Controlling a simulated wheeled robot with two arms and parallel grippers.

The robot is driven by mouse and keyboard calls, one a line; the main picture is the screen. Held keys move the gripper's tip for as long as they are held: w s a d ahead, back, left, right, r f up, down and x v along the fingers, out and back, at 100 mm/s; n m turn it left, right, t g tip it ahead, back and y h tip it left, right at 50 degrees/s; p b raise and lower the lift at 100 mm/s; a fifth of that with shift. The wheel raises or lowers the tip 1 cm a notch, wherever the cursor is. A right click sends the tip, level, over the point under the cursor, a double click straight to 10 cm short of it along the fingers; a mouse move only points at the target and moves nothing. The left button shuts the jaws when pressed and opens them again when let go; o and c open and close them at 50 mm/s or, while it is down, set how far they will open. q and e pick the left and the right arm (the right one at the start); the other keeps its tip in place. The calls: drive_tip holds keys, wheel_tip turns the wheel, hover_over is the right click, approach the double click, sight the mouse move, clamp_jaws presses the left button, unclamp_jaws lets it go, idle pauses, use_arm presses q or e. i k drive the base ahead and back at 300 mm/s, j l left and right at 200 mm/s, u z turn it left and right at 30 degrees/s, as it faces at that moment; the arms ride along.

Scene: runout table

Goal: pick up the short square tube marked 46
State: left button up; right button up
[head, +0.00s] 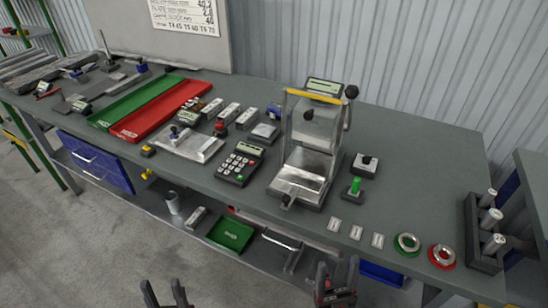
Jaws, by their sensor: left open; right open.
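No marking 46 is readable at this size, so I cannot tell which piece is the short square tube. Three short pale blocks, left (212,107), middle (230,113) and right (247,118), stand in a row behind the calculator-like keypad and may be square tubes. My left gripper (165,294) is open and empty at the bottom edge, in front of the table and well away from the blocks. My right gripper (336,284) is open and empty at the bottom, also in front of the table. Neither touches anything.
The grey table (420,170) holds a green tray (130,105), a red tray (160,108), a keypad (240,163) and a tall metal press-like device (306,150). Small white tags (356,232), a green ring (407,244) and a red ring (442,256) lie at the front right.

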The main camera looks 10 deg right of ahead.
sight(211, 110)
drive_tip(key=j+z, duration=0.1)
drive_tip(key=z, duration=0.3)
drive_tip(key=i+j+z, duration=0.1)
drive_tip(key=z, duration=0.3)
drive_tip(key=j+z, duration=0.4)
drive_tip(key=j, duration=0.6)
drive_tip(key=j+z, duration=0.45)
drive_tip(key=j, duration=0.55)
drive_tip(key=k, duration=0.05)
